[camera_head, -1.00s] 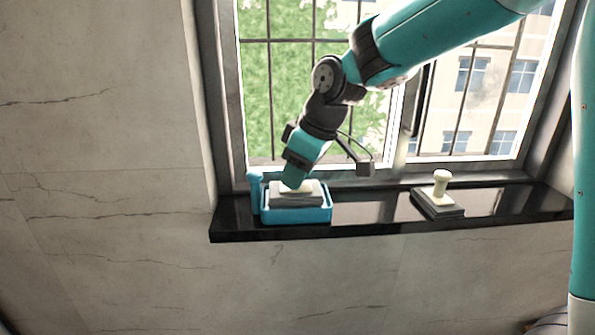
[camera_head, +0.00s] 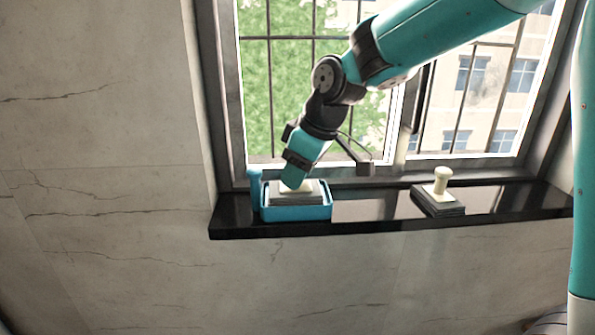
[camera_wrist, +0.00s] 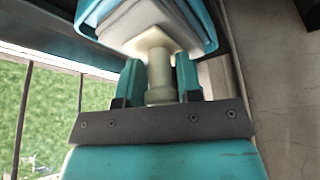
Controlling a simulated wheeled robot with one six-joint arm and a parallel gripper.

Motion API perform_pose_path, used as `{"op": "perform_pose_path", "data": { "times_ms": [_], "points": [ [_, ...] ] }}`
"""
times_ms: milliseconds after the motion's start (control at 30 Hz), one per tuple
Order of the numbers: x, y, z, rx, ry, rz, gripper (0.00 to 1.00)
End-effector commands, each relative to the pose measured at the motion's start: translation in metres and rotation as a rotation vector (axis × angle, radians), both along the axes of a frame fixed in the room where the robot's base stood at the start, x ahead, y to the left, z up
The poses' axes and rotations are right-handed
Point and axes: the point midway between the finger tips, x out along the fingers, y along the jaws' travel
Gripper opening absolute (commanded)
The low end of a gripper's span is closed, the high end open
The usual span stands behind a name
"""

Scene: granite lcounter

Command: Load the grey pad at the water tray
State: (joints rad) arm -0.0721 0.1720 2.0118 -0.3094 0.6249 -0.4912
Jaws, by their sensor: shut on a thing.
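The grey pad (camera_head: 284,198) with a cream backing and knob sits within the rim of the teal water tray (camera_head: 297,215), at the left end of the black sill. In the wrist view, my gripper (camera_wrist: 160,75) is shut on the pad's cream knob (camera_wrist: 158,68), one teal finger on each side. The pad's grey layers (camera_wrist: 145,22) show beyond the cream plate, inside the tray (camera_wrist: 92,14). My gripper hides the knob in the head view. I cannot tell how deep the pad sits or whether there is water under it.
A teal post (camera_head: 255,190) stands at the tray's left. The barred window is close behind; the sill between tray and second pad is clear.

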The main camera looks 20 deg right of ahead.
Motion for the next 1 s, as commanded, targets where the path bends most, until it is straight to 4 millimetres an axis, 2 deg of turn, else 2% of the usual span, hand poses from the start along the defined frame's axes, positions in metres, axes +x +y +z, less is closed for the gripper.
{"op": "perform_pose_path", "data": {
  "times_ms": [467, 1000],
  "points": [
    [0.000, 0.000, 0.005, 0.000, 0.000, 0.000, 0.04],
    [0.000, 0.000, 0.050, 0.001, -0.001, 0.000, 0.04]
  ]
}}
